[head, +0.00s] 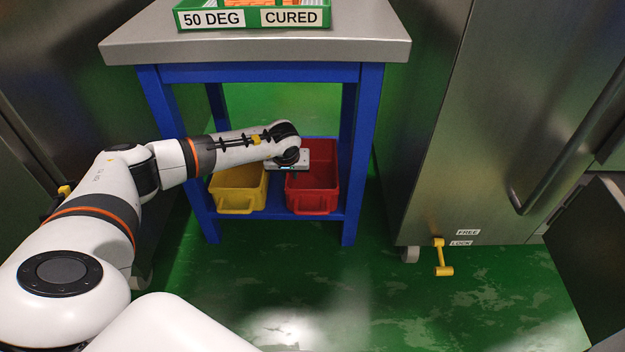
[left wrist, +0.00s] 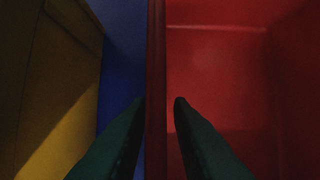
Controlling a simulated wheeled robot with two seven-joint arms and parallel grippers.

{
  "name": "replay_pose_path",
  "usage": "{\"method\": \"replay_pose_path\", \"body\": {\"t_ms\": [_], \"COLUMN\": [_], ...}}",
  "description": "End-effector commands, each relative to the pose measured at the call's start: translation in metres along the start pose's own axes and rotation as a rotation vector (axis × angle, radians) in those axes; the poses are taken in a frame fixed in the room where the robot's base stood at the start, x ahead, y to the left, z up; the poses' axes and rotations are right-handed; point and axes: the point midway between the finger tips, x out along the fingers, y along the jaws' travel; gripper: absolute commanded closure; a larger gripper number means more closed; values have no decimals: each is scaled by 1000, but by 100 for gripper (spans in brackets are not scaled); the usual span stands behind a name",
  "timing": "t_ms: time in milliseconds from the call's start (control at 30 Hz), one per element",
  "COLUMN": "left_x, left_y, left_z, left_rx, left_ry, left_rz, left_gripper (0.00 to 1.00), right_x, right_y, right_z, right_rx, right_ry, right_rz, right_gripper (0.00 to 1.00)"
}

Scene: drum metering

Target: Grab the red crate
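The red crate (head: 318,197) stands on the lower blue shelf of the small table, right of a yellow crate. My left gripper (head: 291,169) is over the red crate's left side, and its fingers are mostly hidden by the wrist in the head view. In the left wrist view, the two dark fingers are open (left wrist: 160,100), one on each side of the red crate's left wall (left wrist: 156,50). The right finger is over the crate's inside, which looks empty. I cannot tell whether either finger touches the wall. My right gripper is not in view.
The yellow crate (head: 237,189) stands close on the left, with a narrow blue gap between. Blue table legs (head: 361,150) and the grey tabletop (head: 255,45) frame the shelf. A green tray (head: 253,20) is on top. A steel cabinet (head: 470,130) stands right; green floor in front is clear.

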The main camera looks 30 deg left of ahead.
Motion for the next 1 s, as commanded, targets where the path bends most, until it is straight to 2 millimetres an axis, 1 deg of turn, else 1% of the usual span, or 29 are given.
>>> {"method": "replay_pose_path", "body": {"t_ms": [33,100,467,567,667,900,1000], "left_x": [0,0,-1,-5,-18,-63,-79], "left_y": [0,0,0,0,0,0,0], "left_z": [0,0,1,3,8,27,33], "left_rx": [0,0,-1,-1,-1,-1,-1], "left_ry": [0,0,-1,-2,-3,-4,-2], "left_rz": [0,0,-1,-1,-1,-1,-1], "left_gripper": [89,100,100,100,100,100,100], "right_x": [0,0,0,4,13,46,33], "right_y": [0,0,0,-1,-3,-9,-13], "right_z": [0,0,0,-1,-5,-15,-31], "right_rx": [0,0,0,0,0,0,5], "right_ry": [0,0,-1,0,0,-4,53], "right_rz": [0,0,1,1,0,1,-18], "right_gripper": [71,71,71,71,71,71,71]}}
